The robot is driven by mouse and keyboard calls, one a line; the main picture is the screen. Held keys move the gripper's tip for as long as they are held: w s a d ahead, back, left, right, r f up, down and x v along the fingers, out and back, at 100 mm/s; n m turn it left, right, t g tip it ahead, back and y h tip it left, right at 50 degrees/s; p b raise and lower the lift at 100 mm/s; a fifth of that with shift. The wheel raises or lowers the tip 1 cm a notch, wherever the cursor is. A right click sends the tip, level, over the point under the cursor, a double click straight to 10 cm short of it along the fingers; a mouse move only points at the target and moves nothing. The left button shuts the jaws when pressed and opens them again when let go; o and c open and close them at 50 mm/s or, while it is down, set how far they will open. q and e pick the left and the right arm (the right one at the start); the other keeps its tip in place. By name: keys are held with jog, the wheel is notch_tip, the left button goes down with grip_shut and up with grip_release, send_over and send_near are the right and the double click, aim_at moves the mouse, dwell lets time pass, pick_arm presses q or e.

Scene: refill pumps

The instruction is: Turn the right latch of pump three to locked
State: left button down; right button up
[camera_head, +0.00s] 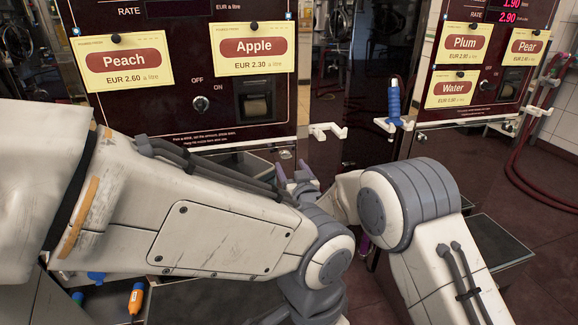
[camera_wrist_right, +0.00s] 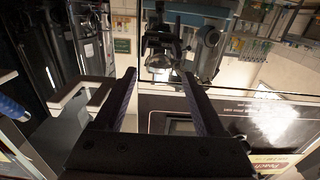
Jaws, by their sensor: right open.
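The dark red pump (camera_head: 190,112) with Peach and Apple cards stands at left; another pump (camera_head: 460,100) with Plum, Pear and Water cards stands at right. No pump number is readable. A small silver fitting (camera_head: 285,155), perhaps a latch, sits below the left pump's lower right corner; its position is too small to read. My right gripper (camera_head: 294,171) is open just below it, apparently empty. My left gripper cannot be made out behind the arms.
A white bracket (camera_head: 328,132) juts out beside the left pump. A blue-handled nozzle (camera_head: 393,100) hangs on another bracket near the right pump. A red hose (camera_head: 520,165) loops at far right. My arms fill the foreground.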

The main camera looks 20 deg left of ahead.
jog(key=shift+x, duration=1.45)
grip_shut()
